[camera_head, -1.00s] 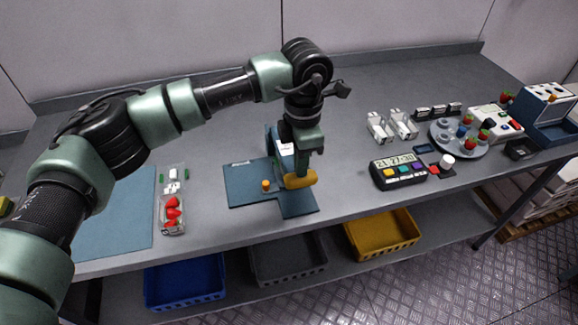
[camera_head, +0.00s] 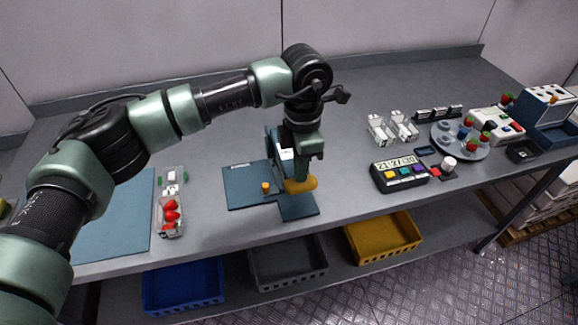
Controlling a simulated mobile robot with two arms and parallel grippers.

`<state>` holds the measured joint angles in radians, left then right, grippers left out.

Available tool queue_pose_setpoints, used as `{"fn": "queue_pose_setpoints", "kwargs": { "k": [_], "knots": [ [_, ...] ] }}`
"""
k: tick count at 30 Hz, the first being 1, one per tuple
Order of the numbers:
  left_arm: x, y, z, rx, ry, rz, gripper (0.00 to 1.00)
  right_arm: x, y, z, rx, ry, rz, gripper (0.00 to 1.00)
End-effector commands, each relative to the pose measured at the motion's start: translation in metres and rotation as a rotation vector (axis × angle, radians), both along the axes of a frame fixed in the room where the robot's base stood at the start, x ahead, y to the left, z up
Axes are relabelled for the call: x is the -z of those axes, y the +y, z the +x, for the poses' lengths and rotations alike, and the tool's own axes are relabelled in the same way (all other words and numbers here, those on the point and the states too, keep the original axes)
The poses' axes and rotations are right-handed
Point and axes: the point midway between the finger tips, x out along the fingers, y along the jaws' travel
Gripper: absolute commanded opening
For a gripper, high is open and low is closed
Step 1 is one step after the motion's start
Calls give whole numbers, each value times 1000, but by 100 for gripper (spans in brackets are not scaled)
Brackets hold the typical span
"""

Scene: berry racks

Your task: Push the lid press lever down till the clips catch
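The lid press (camera_head: 245,188) stands on the bench with a flat blue base, a blue upright at the back and a small orange knob (camera_head: 266,187). Its lever ends in a thick yellow grip (camera_head: 303,185), low over the base's right part. My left gripper (camera_head: 304,178) points down onto this grip from above and looks to be touching it. Its fingers are seen edge-on, so whether they are open or shut is unclear. The gripper and wrist hide part of the upright and lever. The clips cannot be made out. My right gripper is out of view.
An open clear punnet (camera_head: 169,225) with strawberries lies left of the press, beside a blue mat (camera_head: 118,215). A timer with coloured buttons (camera_head: 399,173) and a round tray (camera_head: 443,143) are on the right. Blue, grey and yellow bins sit below the bench.

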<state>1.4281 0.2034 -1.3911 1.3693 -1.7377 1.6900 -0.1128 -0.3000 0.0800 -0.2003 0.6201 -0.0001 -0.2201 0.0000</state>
Motion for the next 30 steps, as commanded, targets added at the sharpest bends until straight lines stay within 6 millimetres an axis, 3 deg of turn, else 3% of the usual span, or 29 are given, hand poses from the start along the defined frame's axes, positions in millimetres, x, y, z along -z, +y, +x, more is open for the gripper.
{"fn": "queue_pose_setpoints", "kwargs": {
  "k": [30],
  "knots": [
    [-84,0,1,0,-3,-1,0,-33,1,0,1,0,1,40]
  ]
}}
